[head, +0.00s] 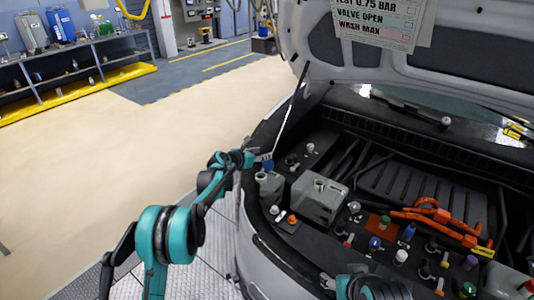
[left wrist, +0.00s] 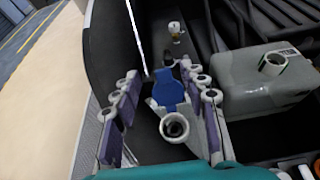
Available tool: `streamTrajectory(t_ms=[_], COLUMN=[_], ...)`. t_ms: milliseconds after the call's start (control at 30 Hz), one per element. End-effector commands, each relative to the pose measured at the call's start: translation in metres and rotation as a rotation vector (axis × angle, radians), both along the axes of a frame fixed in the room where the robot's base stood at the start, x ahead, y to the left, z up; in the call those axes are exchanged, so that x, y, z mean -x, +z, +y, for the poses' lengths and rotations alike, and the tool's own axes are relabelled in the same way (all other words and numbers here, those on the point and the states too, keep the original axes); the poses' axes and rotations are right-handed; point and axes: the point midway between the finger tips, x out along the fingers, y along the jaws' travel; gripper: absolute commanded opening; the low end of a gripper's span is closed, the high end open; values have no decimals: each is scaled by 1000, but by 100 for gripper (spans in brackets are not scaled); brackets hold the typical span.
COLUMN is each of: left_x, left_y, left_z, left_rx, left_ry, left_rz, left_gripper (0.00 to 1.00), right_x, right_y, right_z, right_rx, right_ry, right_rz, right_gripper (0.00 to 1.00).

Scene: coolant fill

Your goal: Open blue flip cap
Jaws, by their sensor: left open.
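The blue flip cap (left wrist: 169,90) is swung back from the round white filler neck (left wrist: 174,127), whose dark mouth is uncovered in the left wrist view. In the head view the blue cap (head: 267,166) stands up above the small grey reservoir (head: 270,186) at the engine bay's left edge. My left gripper (left wrist: 163,92) is open, with its purple-padded fingers on either side of the cap and neck; no clear contact shows. It also shows at the cap in the head view (head: 262,158). Part of my right arm shows at the bottom of the head view, but its jaw state is unclear.
A larger grey tank (head: 319,199) with an open neck stands right of the reservoir. Several coloured caps and orange cables (head: 436,218) fill the bay. The raised hood (head: 400,70) and its prop rod (head: 290,115) are close by. The floor at left is clear.

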Motion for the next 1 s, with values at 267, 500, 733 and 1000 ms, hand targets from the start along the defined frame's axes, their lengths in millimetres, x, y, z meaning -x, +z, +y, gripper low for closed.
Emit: streamTrajectory(t_ms=[267,500,733,1000], left_x=[39,49,48,63], left_y=[20,25,25,121], left_z=[28,35,35,46], left_rx=[0,-1,0,327], left_ry=[0,-1,0,193], left_rz=[0,0,0,-31], left_gripper=[43,43,43,43], right_x=[0,0,0,0], right_y=[0,0,0,-1], right_z=[0,0,0,0], right_rx=[0,0,0,0], right_ry=[0,0,0,0], right_rz=[0,0,0,0], right_gripper=[58,58,58,58])
